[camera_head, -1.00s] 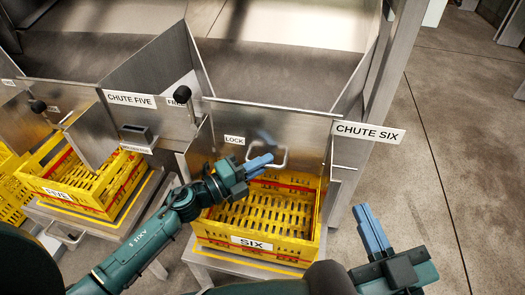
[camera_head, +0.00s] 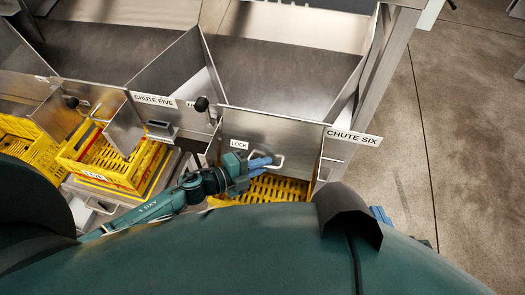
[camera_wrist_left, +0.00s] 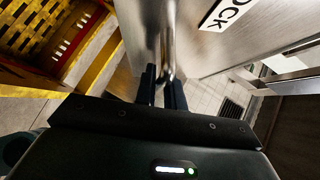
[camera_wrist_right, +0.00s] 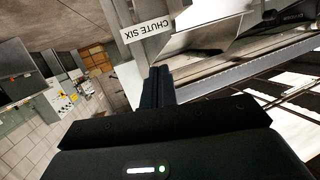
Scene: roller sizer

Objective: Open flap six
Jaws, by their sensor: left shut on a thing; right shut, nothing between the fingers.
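In the left wrist view the handle (camera_wrist_left: 168,45) runs between the fingers (camera_wrist_left: 162,88). My right gripper (camera_head: 380,214) is shut and empty, right of the chute, mostly hidden behind my body. In the right wrist view its fingers (camera_wrist_right: 157,87) point toward the sign.
A black-knobbed lever (camera_head: 201,104) stands at the flap's upper left. An empty yellow crate (camera_head: 275,188) sits below flap six, partly hidden by my body. Chute five (camera_head: 152,95) and its yellow crate (camera_head: 112,158) are at left.

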